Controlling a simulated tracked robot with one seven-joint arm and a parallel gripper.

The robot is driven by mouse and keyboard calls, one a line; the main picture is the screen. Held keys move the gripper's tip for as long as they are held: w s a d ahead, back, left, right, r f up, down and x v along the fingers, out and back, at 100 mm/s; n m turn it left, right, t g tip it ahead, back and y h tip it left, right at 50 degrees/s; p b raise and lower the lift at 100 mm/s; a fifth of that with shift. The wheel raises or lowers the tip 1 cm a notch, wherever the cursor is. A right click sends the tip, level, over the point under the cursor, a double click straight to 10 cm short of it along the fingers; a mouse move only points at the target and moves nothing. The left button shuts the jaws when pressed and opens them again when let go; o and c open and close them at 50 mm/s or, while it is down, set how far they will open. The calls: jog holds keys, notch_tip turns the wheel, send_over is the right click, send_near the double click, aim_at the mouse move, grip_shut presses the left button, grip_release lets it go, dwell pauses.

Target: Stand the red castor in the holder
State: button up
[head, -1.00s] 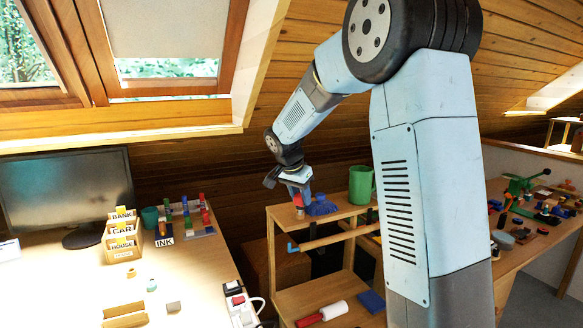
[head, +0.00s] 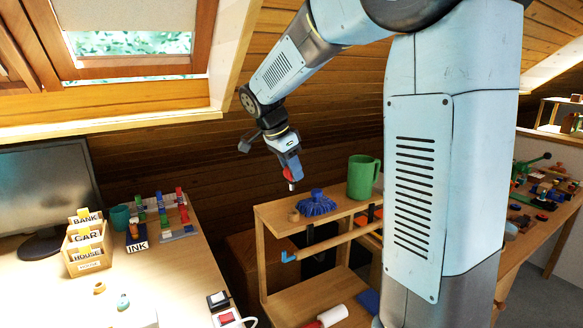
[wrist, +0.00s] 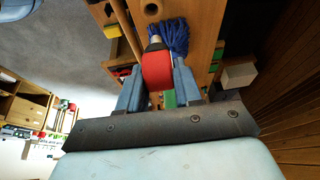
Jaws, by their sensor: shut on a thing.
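My gripper (head: 291,170) is above the left end of the wooden shelf unit's top, pointing down. It is shut on the red castor (head: 287,174), whose pale tip points down, clear of the shelf. In the wrist view the castor (wrist: 157,70) sits between the two blue fingers, with a black band and a metal tip at its far end.
A blue bristly brush (head: 317,204) stands right beside the holder. A green mug (head: 362,177) is farther right on the shelf top (head: 277,212). A wooden rod (head: 330,243) runs along the shelf's front. A desk with letter boxes (head: 86,245) is at left.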

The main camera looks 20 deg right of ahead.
aim_at(293, 188)
jog(key=shift+d, duration=0.15)
jog(key=shift+f, duration=3)
jog(key=shift+f, duration=1.35)
dwell(0.4)
jog(key=o, duration=1.1)
jog(key=shift+o, duration=0.2)
jog(key=v, duration=1.3)
jog(key=shift+a+r, duration=0.25)
